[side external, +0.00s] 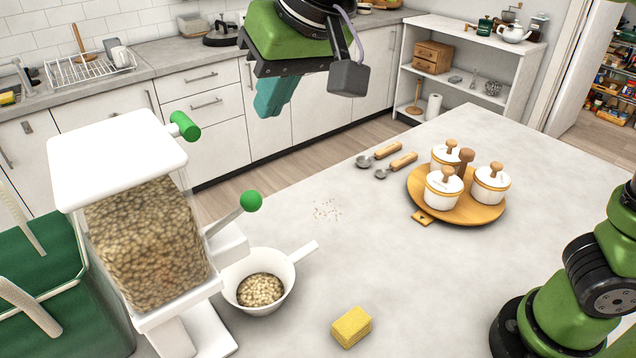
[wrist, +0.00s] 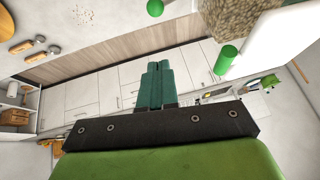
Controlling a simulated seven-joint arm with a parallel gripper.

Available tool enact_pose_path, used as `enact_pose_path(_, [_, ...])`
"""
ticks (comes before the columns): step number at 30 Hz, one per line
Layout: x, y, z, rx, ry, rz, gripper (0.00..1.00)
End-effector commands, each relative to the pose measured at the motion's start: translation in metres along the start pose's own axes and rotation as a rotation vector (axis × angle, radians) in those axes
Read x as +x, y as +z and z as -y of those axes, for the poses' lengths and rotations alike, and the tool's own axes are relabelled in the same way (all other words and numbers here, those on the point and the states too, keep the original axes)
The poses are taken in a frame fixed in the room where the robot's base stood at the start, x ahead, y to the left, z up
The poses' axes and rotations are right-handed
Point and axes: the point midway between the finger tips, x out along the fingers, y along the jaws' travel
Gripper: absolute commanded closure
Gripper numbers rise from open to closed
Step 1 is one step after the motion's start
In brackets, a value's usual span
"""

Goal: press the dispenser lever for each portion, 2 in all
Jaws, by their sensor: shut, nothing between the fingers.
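The dispenser (side external: 148,235) stands at the left of the table, with a white lid and a clear bin full of beige, bean-like pieces. Its lever (side external: 226,220) slants up to the right and ends in a green ball (side external: 251,201). The ball also shows at the top of the wrist view (wrist: 155,8). A green-ended knob (side external: 185,126) sticks out near the lid. A white bowl with a handle (side external: 289,291) stands below the spout and holds some pieces. My gripper (side external: 266,112) is shut and empty, high above and apart from the lever.
A yellow sponge (side external: 351,327) lies at the front of the table. A round wooden tray (side external: 450,212) with lidded white jars stands right of centre, near two scoops (side external: 378,155). A green bag (side external: 60,285) is at far left. The middle table is mostly clear, with scattered crumbs (side external: 326,210).

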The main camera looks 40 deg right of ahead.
Motion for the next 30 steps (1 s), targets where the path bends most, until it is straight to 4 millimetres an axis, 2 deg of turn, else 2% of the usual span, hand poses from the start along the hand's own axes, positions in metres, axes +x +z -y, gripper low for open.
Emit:
enact_pose_path(4, [0.004, 0.000, 0.000, 0.000, 0.000, 0.001, 1.00])
enact_pose_path(8, [0.020, 0.000, -0.001, -0.001, 0.002, 0.002, 1.00])
enact_pose_path(20, [0.103, 0.001, -0.001, 0.000, 0.003, 0.004, 1.00])
enact_pose_path(24, [0.117, 0.017, -0.001, -0.002, 0.000, 0.003, 1.00])
enact_pose_path(30, [0.127, 0.027, 0.000, -0.001, 0.000, 0.001, 1.00])
